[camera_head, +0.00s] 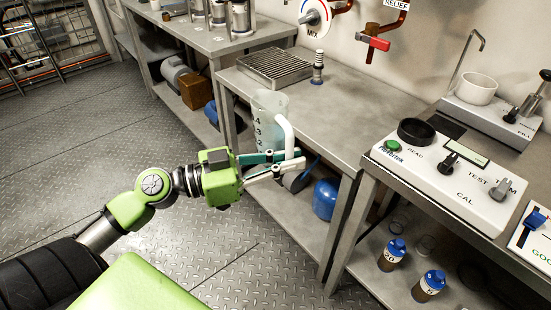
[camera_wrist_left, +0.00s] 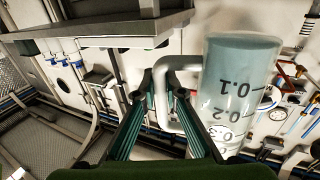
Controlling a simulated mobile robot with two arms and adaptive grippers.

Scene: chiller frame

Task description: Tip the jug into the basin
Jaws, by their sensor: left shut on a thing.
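The jug (camera_head: 268,118) is a pale translucent measuring jug with dark graduation marks and a white handle (camera_head: 288,136). It looks roughly upright, in front of the left bench's edge. My left gripper (camera_head: 299,161) is shut on the jug's handle. In the left wrist view the jug (camera_wrist_left: 240,88) fills the right part, with the handle between my left fingers (camera_wrist_left: 165,82). I cannot tell the liquid level for sure. A round white basin (camera_head: 477,90) stands on a grey unit at the far right, under a bent spout, well away from the jug. My right gripper is not in view.
The bench (camera_head: 352,105) holds a slatted drain tray (camera_head: 275,67) and a small bottle (camera_head: 318,68). A white control box (camera_head: 448,168) with knobs stands on the right bench. Blue-capped bottles (camera_head: 392,256) sit on its lower shelf. The floor (camera_head: 200,262) looks clear.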

